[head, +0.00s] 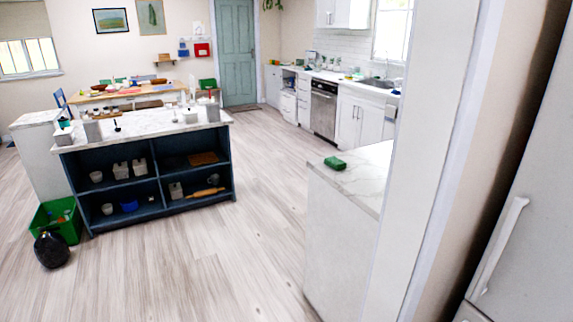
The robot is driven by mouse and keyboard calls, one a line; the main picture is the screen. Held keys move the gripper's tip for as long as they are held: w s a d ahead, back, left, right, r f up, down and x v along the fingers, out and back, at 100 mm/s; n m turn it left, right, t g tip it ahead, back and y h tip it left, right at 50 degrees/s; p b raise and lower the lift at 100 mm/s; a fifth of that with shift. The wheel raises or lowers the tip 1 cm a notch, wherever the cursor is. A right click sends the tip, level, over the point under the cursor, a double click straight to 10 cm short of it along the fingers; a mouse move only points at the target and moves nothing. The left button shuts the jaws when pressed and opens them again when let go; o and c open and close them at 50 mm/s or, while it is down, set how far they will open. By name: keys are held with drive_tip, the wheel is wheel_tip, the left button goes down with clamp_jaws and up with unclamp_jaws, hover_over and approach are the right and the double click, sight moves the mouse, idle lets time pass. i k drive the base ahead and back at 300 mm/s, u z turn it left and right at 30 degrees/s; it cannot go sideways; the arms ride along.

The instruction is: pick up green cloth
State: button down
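A small green folded item (335,163), which looks like the green cloth, lies on the white marble top of a counter (365,178) right of centre in the head view. It sits near the counter's far left corner, with bare top around it. My gripper does not show in this view.
A dark blue island shelf (148,215) with a marble top stands at left. A green bin (62,222) and a black round object (51,250) are on the floor beside it. A pale wall edge (440,130) and a grey door-like panel (520,210) close off the right. The middle floor is clear.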

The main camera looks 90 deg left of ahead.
sight(334, 163)
drive_tip(key=u, duration=2.85)
drive_tip(key=i, duration=0.35)
drive_tip(key=u, duration=0.8)
drive_tip(key=i, duration=1.7)
drive_tip(key=z, duration=0.35)
drive_tip(key=i, duration=1.35)
drive_tip(key=z, duration=0.65)
